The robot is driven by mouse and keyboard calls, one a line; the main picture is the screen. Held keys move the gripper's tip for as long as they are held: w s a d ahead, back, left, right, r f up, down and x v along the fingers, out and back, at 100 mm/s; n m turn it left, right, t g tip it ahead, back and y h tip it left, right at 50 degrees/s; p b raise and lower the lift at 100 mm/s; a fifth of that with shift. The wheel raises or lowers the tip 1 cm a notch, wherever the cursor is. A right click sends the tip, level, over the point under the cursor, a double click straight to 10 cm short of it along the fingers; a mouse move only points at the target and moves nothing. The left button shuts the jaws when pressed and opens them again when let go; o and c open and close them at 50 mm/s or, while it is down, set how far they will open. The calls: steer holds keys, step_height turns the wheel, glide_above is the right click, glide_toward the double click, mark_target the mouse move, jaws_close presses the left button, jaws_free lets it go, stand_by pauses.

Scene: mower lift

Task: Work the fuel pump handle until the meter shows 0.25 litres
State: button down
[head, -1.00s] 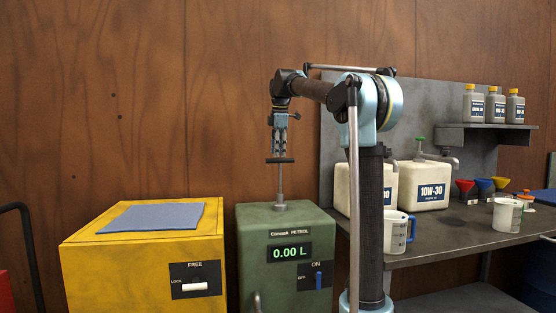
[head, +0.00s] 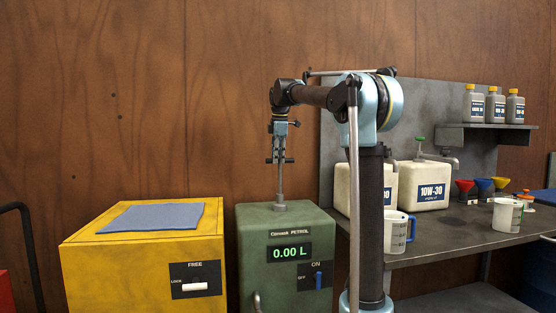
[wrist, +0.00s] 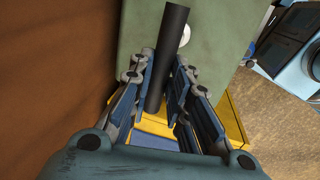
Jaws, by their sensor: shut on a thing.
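The green petrol pump (head: 260,222) stands at lower centre in the head view. Its meter (head: 290,252) reads 0.00 L. A thin rod rises from its top to the dark crossbar handle (head: 269,161). My gripper (head: 280,160) points down from above and is shut on the handle. In the wrist view, the dark handle bar (wrist: 173,45) runs between the fingers of my gripper (wrist: 165,92), which hide part of it. The blue switch lever (head: 318,280) on the pump front stands upright below the ON label.
A yellow box (head: 135,265) with a blue cloth (head: 152,217) and a FREE/LOCK panel stands left of the pump. A grey bench (head: 450,235) at right bears white 10W-30 containers (head: 420,184), jugs and funnels. A wooden wall is behind.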

step_height(320, 180, down, 10)
steer(key=shift+f, duration=0.15)
stand_by(0.3)
steer(key=c, duration=1.5)
jaws_free()
steer(key=shift+w+f, duration=0.1)
steer(key=r, duration=0.4)
steer(key=s+r, duration=0.1)
steer(key=r, duration=0.3)
steer(key=s+r, duration=0.1)
steer(key=r, duration=0.2)
steer(key=shift+s+d+r, duration=0.1)
steer(key=shift+d+r, duration=0.1)
steer(key=shift+r, duration=0.2)
